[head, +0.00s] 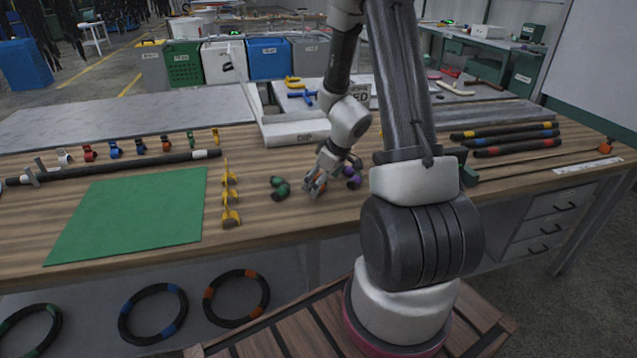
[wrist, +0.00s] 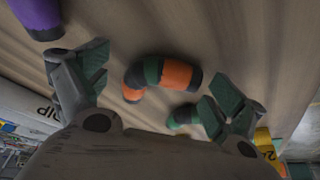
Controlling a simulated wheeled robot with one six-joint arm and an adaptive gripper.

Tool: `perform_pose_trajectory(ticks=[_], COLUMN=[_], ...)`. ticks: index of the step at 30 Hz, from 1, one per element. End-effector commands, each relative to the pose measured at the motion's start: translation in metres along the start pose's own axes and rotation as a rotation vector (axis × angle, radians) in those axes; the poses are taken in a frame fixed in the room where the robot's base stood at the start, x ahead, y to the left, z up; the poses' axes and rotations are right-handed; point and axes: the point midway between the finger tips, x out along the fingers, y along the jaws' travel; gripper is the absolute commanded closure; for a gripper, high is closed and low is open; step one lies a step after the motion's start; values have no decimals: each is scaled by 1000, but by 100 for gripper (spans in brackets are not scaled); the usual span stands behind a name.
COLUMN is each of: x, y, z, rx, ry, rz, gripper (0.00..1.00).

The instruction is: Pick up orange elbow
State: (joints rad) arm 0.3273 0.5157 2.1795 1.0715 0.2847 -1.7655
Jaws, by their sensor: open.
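The orange elbow (wrist: 178,74) is a short bent piece with orange, dark and green bands, lying on the wooden bench (head: 140,235). In the wrist view it sits between the two spread fingers of my gripper (wrist: 157,90), with a visible gap to each finger. My gripper is open and empty. In the head view my gripper (head: 317,186) points down close over the bench, and it largely hides the elbow there.
A green elbow (head: 281,189) lies just left of my gripper, near the right finger in the wrist view. A purple elbow (head: 353,178) lies to the right. Yellow numbered pieces (head: 230,197) stand beside a green mat (head: 130,212). A white DIP tray (head: 295,133) is behind.

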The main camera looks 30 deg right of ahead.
Motion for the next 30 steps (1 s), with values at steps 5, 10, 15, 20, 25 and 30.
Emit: perform_pose_trajectory(ticks=[5,10,15,20,25,30], x=[0,0,0,-1,-7,-30], y=[0,0,0,0,0,0], z=[0,0,0,0,-3,-14], rx=[0,1,1,1,0,-4], ry=[0,0,0,0,2,4], rz=[0,0,0,-1,-1,2], gripper=[9,40,53,53,53,53])
